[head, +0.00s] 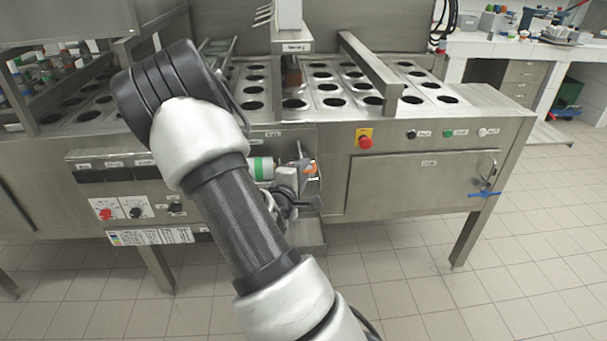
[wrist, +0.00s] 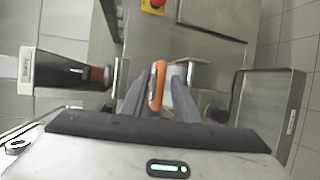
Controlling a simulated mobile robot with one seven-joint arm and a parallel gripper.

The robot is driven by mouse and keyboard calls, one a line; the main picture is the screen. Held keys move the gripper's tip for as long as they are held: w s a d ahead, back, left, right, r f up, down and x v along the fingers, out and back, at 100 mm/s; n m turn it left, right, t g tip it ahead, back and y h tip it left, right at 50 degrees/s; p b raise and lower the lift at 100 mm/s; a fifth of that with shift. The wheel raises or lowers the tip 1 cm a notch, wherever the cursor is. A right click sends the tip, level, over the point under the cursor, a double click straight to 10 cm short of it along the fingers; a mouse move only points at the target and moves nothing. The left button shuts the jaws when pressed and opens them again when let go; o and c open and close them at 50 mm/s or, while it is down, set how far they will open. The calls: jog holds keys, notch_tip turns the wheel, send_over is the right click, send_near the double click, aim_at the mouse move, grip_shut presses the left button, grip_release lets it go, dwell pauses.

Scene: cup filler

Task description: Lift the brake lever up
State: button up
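An orange handle (wrist: 158,84), which looks to be the brake lever, shows in the wrist view between the two fingers of my gripper (wrist: 159,88). It lies close to the left finger, with a gap to the right finger. I cannot tell whether the left finger touches it. The fingers are apart, so my gripper looks open. In the head view an orange spot of the lever (head: 311,168) shows beside my gripper at the front of the steel machine. My arm and wrist hide much of that area.
The steel machine (head: 400,196) has a red stop button (head: 365,141) right of the lever and a switch panel (head: 122,208) on the left. A white and green cylinder (head: 262,168) is close to my gripper. Tiled floor (head: 380,270) is clear in front.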

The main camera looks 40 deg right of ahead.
jog(key=shift+w+d, duration=0.15)
jog(key=shift+d, duration=0.05)
jog(key=shift+f, duration=0.15)
grip_shut()
jog(key=shift+a, duration=0.1)
